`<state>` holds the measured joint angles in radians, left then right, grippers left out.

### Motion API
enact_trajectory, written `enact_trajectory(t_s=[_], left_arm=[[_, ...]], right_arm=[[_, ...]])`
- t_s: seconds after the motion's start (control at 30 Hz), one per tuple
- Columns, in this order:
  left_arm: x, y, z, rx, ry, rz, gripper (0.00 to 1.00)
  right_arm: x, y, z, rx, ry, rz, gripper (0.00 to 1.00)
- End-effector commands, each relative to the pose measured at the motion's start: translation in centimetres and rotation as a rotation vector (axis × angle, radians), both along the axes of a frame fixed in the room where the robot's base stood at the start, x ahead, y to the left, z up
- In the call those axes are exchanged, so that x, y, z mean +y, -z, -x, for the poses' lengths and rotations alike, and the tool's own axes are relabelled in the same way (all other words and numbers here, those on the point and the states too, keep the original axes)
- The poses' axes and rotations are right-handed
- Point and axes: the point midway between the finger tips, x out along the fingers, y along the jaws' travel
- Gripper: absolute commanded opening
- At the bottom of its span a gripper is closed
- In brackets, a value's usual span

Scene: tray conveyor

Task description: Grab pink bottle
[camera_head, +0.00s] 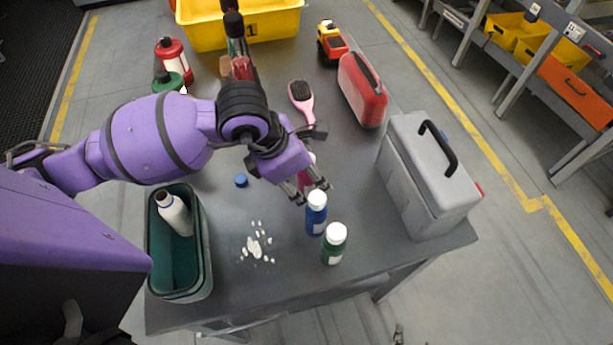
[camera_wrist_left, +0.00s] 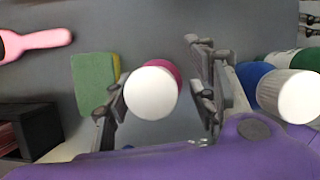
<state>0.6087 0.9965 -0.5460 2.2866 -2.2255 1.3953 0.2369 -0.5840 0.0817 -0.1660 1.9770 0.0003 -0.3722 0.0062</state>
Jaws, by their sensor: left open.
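The pink bottle (camera_head: 304,179) is mostly hidden behind my left gripper (camera_head: 312,192) in the head view. In the left wrist view its white cap (camera_wrist_left: 151,93) and a strip of its pink side (camera_wrist_left: 168,69) show between the two fingers of the left gripper (camera_wrist_left: 160,90). The cap is close to the left-hand finger, with a wider gap to the right-hand one. The gripper is open and not closed on the bottle. My right gripper is not in view.
A blue bottle (camera_head: 316,214) and a green bottle (camera_head: 334,244) stand close by, toward the table's front edge. A pink hairbrush (camera_head: 302,101), a green sponge (camera_wrist_left: 94,84), a grey toolbox (camera_head: 425,175) and a green bin (camera_head: 205,268) holding a white bottle are also around.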

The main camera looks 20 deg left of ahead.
Motion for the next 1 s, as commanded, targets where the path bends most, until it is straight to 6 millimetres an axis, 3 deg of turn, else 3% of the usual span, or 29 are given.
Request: enact_trajectory(t_s=[0.1, 0.33, 0.7, 1.0], left_arm=[[-0.32, 1.01, -0.22, 0.002, 0.0, 0.002, 0.52], [-0.35, 1.16, -0.27, 0.001, 0.0, 0.001, 0.52], [-0.33, 1.15, -0.26, 0.001, 0.0, 0.001, 0.05], [-0.3, 0.92, -0.35, 0.0, 0.0, 0.0, 0.02]], right_arm=[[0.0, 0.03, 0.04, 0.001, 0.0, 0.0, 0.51], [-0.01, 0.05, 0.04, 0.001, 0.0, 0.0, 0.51], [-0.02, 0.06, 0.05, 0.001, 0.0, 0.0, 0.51], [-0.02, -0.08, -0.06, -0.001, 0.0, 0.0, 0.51]])
